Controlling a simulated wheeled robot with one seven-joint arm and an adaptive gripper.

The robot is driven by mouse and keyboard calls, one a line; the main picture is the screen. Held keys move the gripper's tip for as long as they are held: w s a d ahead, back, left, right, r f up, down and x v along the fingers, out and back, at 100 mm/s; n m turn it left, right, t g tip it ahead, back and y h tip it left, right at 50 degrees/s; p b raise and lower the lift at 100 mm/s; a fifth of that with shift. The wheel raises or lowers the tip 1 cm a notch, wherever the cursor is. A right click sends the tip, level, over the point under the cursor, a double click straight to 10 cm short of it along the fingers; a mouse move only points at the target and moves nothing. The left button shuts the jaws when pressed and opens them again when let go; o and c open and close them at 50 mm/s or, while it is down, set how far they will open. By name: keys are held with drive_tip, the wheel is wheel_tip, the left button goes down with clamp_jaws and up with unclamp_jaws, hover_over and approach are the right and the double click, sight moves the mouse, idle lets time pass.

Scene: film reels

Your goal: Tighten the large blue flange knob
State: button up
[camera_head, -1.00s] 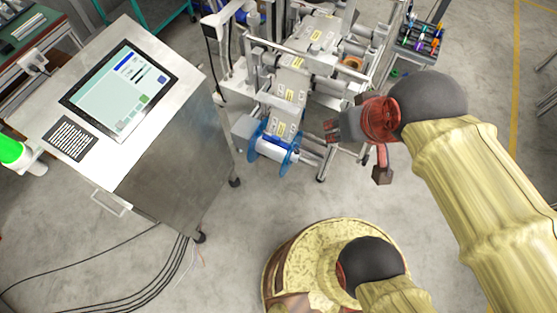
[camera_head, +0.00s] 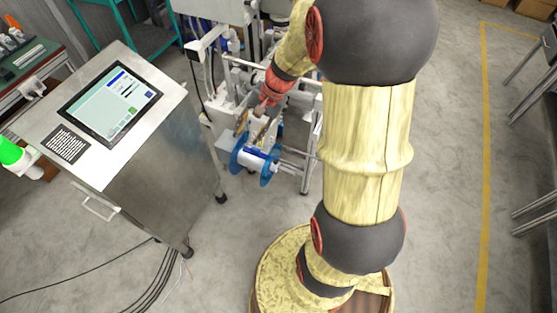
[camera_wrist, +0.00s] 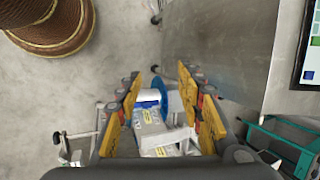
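A reel with two blue flanges (camera_head: 269,172) and a white roll (camera_head: 252,163) between them sits low at the front of the film machine. I cannot make out a separate knob on it. In the wrist view, a blue flange (camera_wrist: 162,86) and the white roll (camera_wrist: 149,97) show between my fingers, farther off. My gripper (camera_head: 252,126) is just above and behind the reel in the head view. In the wrist view my gripper (camera_wrist: 159,75) has its yellow-sided fingers wide apart with nothing between the tips. I cannot tell whether it touches the machine.
A steel console (camera_head: 150,150) with a touch screen (camera_head: 110,101) stands left of the reel. The machine's frame (camera_head: 312,150) is right of it. Black cables (camera_head: 160,275) lie on the floor. The floor in front of the reel is clear.

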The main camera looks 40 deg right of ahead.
drive_tip(key=d+f+m+t+y+p, duration=0.1)
drive_tip(key=d+f+m+t, duration=0.1)
drive_tip(key=d+f+m, duration=0.9)
drive_tip(key=s+d+f+m+t+h+p, duration=0.1)
drive_tip(key=s+d+f+m, duration=0.25)
drive_tip(key=f, duration=0.55)
drive_tip(key=s+d+f+m+t, duration=0.1)
drive_tip(key=s+d+f+m, duration=0.15)
drive_tip(key=d+f, duration=0.45)
drive_tip(key=s+d+f+m+t+h+p, duration=0.1)
drive_tip(key=s+d+f+m, duration=0.15)
drive_tip(key=f, duration=0.85)
drive_tip(key=b, duration=0.2)
approach(276, 161)
drive_tip(key=shift+w+a+f+m, duration=0.2)
drive_tip(key=shift+w+f+m, duration=0.1)
drive_tip(key=shift+f, duration=0.25)
drive_tip(key=shift+w+a+f+m, duration=0.15)
drive_tip(key=shift+w+a+f, duration=0.15)
drive_tip(key=shift+f, duration=0.25)
drive_tip(key=x, duration=0.3)
drive_tip(key=shift+w+f+b, duration=0.15)
drive_tip(key=shift+w+b, duration=0.15)
drive_tip(key=shift+b, duration=0.05)
drive_tip(key=shift+w+a+f, duration=0.2)
drive_tip(key=shift+w+f, duration=0.25)
drive_tip(key=shift+w, duration=0.05)
drive_tip(key=shift+c, duration=1.2)
clamp_jaws()
